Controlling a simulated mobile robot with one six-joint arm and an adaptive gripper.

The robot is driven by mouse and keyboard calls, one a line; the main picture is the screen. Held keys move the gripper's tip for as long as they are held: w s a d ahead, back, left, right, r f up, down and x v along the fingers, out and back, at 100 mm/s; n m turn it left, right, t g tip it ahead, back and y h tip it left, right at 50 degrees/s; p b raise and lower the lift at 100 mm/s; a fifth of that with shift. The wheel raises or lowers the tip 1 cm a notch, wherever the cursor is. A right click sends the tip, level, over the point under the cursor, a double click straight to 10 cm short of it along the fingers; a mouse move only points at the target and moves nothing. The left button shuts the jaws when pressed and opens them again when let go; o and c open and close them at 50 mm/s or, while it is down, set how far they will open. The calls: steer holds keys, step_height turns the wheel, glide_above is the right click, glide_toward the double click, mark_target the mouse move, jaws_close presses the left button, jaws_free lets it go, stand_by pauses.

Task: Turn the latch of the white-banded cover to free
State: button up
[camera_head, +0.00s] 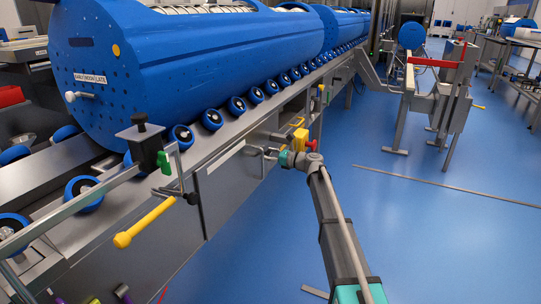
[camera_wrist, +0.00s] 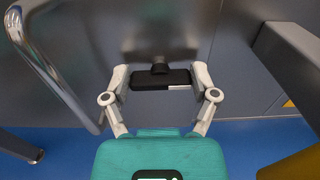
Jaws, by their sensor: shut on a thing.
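My gripper (camera_wrist: 160,82) is shut on a black bar-shaped latch handle (camera_wrist: 150,81), with one finger at each end. The bar lies level across the wrist view and sits on a short round black stem against a grey panel. A small white patch marks the bar's lower right edge. In the head view my gripper (camera_head: 268,155) is at the grey side panel under the roller line; the latch is too small to make out there.
A curved metal rail (camera_wrist: 45,65) runs at the left of the wrist view, and a dark grey block (camera_wrist: 290,60) juts out at the right. In the head view a yellow-and-red switch (camera_head: 304,140) is close to my gripper. A yellow-ended lever (camera_head: 145,224) sticks out nearer.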

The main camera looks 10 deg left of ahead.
steer(key=shift+a+n, duration=0.3)
steer(key=n, duration=0.2)
steer(key=shift+s+a+n, duration=0.1)
steer(key=shift+s+n, duration=0.1)
steer(key=shift+n, duration=0.1)
steer(key=n, duration=0.5)
steer(key=shift+s+n, duration=0.15)
steer(key=shift+n, duration=0.15)
steer(key=n, duration=0.4)
steer(key=shift+s+f, duration=0.1)
steer(key=shift+f, duration=0.05)
steer(key=n, duration=0.5)
steer(key=shift+f, duration=0.1)
steer(key=o, duration=0.9)
steer(key=shift+o, duration=0.5)
